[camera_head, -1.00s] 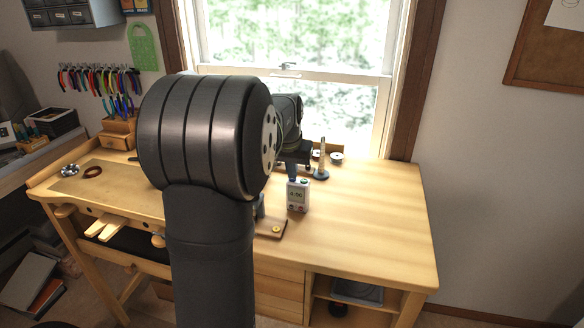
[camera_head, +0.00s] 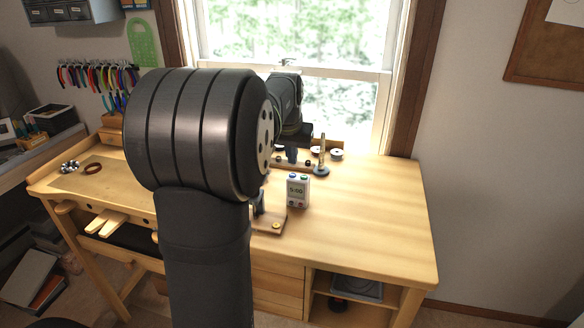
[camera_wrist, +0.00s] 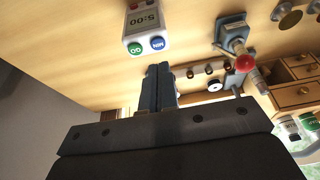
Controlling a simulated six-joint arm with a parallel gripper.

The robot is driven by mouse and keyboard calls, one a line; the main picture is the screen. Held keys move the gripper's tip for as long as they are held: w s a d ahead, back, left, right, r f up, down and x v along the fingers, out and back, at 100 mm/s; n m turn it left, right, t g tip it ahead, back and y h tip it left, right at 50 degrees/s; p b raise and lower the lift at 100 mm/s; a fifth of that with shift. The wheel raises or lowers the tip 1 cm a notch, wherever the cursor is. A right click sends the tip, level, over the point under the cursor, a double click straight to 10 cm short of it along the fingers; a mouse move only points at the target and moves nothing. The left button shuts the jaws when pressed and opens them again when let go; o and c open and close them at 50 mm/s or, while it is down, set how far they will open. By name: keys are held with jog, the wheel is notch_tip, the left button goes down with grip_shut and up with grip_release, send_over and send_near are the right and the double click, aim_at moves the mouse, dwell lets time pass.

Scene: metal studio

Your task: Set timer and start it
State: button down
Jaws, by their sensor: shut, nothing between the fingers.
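The timer (camera_head: 298,191) is a small white box standing upright on the wooden bench. My arm hides part of the bench on the left.
An upright post on a round base (camera_head: 322,157) stands behind and right of the timer. Small spools (camera_head: 336,154) sit near the window. A small wooden board with a brass piece (camera_head: 270,226) lies in front of the timer. The bench's right side (camera_head: 380,215) is clear.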

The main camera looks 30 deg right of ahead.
aim_at(304, 177)
jog(key=v, duration=0.9)
jog(key=shift+r, duration=0.3)
jog(key=shift+s+d+r, duration=0.15)
jog(key=shift+s+d, duration=0.35)
jog(key=shift+s, duration=0.1)
jog(key=shift+s+d+r, duration=0.15)
jog(key=shift+s+d, duration=0.35)
jog(key=shift+s, duration=0.05)
jog(key=x, duration=1.3)
jog(key=shift+s+a+f, duration=0.25)
jog(key=shift+s+a, duration=0.05)
jog(key=shift+s, duration=0.05)
jog(key=shift+f, duration=0.35)
jog(key=shift+f, duration=0.1)
